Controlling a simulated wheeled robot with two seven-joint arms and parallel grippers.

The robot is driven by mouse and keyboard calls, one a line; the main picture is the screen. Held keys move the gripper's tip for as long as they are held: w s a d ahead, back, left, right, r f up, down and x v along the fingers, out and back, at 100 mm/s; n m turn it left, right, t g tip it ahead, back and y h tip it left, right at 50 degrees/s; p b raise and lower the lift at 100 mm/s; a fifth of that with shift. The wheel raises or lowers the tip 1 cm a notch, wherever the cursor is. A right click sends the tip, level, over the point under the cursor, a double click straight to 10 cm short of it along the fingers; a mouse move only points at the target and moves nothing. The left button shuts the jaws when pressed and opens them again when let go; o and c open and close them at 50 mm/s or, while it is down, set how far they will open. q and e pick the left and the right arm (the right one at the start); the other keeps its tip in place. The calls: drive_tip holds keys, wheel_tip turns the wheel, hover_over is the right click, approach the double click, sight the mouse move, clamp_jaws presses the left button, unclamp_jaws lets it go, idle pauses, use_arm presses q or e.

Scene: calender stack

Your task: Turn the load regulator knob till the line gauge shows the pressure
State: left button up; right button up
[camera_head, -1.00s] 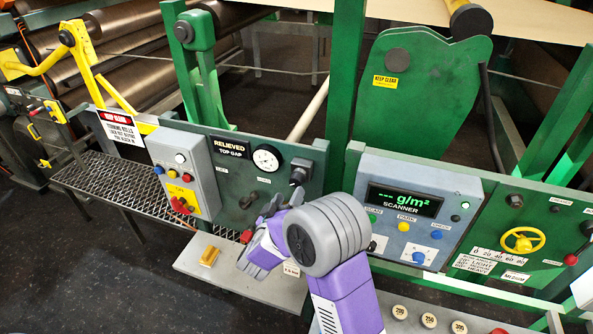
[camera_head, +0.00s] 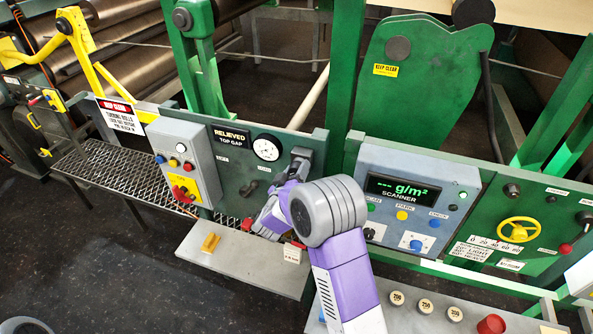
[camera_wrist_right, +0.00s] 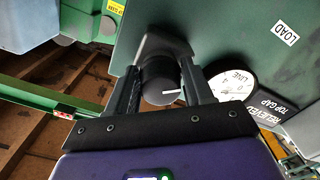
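The load regulator knob (camera_wrist_right: 158,82) is black with a white mark, in front of a dark grey body. In the right wrist view it sits between the two fingers of my right gripper (camera_wrist_right: 163,72). A narrow gap seems to show beside the knob, so the fingers look open around it. In the head view my right gripper (camera_head: 287,182) is just below the dark regulator body (camera_head: 301,160) and hides the knob. The white line gauge (camera_head: 267,148) is left of the regulator. It also shows in the right wrist view (camera_wrist_right: 232,82), but its reading is too small to tell. My left gripper is not seen.
A "RELIEVED TOP GAP" display (camera_head: 231,138) is beside the gauge. A grey button box (camera_head: 186,158) is to the left and the blue-grey scanner panel (camera_head: 418,205) to the right. A grey shelf (camera_head: 240,262) with a yellow block (camera_head: 211,242) lies below.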

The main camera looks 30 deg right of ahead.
drive_tip(key=c, duration=0.6)
drive_tip(key=shift+f+m+b, duration=0.2)
drive_tip(key=shift+m+b, duration=0.8)
drive_tip(key=shift+b, duration=0.25)
drive_tip(key=shift+c, duration=0.3)
drive_tip(key=m+b, duration=1)
drive_tip(key=b, duration=0.1)
drive_tip(key=shift+a+f+m+b, duration=0.1)
drive_tip(key=shift+f+m+b, duration=0.05)
drive_tip(key=shift+m+b, duration=0.25)
drive_tip(key=m+b, duration=1.1)
drive_tip(key=shift+w+m+b, duration=0.1)
drive_tip(key=shift+m+b, duration=0.25)
drive_tip(key=shift+m, duration=0.05)
drive_tip(key=m+b, duration=0.4)
drive_tip(key=m, duration=0.1)
drive_tip(key=shift+r+m+b, duration=0.2)
drive_tip(key=shift+m+b, duration=0.45)
drive_tip(key=shift+m, duration=0.1)
drive_tip(key=shift+r+m+b, duration=0.15)
drive_tip(key=shift+m+b, duration=0.5)
drive_tip(key=shift+m, duration=0.1)
drive_tip(key=shift+r, duration=0.1)
drive_tip(key=o, duration=1.1)
drive_tip(key=shift+c, duration=0.2)
